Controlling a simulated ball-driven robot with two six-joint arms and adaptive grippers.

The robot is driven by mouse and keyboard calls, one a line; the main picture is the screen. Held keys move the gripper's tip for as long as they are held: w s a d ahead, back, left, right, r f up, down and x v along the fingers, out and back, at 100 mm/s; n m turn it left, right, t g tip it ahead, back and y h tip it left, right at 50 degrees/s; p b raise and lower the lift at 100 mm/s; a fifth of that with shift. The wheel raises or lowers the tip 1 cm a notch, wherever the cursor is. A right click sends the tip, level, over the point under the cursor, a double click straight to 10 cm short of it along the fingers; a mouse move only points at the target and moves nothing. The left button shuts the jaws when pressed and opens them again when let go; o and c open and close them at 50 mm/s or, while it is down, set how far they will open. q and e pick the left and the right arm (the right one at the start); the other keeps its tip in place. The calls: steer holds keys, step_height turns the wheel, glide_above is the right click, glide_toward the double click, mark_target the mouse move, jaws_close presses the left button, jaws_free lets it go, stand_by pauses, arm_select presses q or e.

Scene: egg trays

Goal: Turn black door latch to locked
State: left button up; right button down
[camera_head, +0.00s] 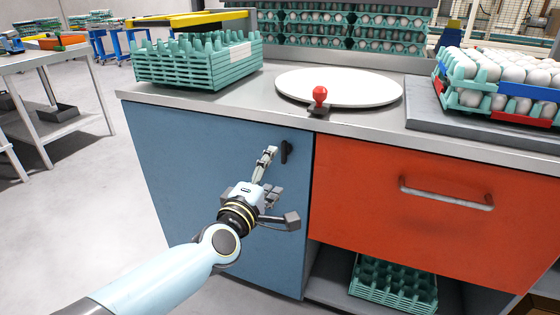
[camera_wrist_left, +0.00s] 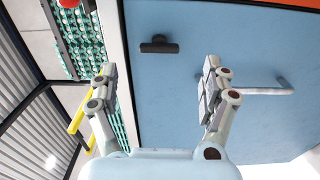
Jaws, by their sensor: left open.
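The black door latch (camera_head: 286,151) sits near the top right corner of the blue cabinet door (camera_head: 180,160). Its bar looks roughly upright in the head view. In the turned left wrist view, the black latch (camera_wrist_left: 159,47) lies across the picture, beyond and between the fingertips. My left gripper (camera_head: 281,187) is open and empty in front of the door. One finger reaches up close to the latch's left side in the head view. In the wrist view both fingers of my left gripper (camera_wrist_left: 158,66) look apart from the latch. My right gripper is not in view.
A pale bar handle (camera_wrist_left: 262,91) is on the blue door beyond one finger. A red drawer (camera_head: 420,190) with a metal handle (camera_head: 446,193) is to the right. A red knob (camera_head: 320,94) stands at the counter edge above. Green egg trays (camera_head: 195,65) stand on the counter.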

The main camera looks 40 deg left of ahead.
arm_select(q)
steer(key=v, duration=0.4)
stand_by(0.4)
steer(key=s+d+f+m+g+h, duration=0.1)
steer(key=s+f+m+g, duration=0.2)
steer(key=s+f, duration=0.5)
steer(key=s+f+m+g+h, duration=0.1)
steer(key=s+f+m+g, duration=0.15)
steer(key=f, duration=0.85)
steer(key=s+d+f+m+g+h, duration=0.15)
steer(key=s+f+m, duration=0.35)
steer(key=f, duration=0.5)
steer(key=s+f+m+g, duration=0.3)
steer(key=s+f, duration=0.1)
steer(key=s, duration=0.6)
steer(key=s+f+m+g, duration=0.3)
steer(key=s+f+m, duration=0.1)
steer(key=s, duration=0.7)
steer(key=s+f+m+g, duration=0.3)
steer(key=s+f+g, duration=0.1)
steer(key=s, duration=0.6)
steer(key=shift+a+f, duration=0.3)
steer(key=shift+f, duration=0.45)
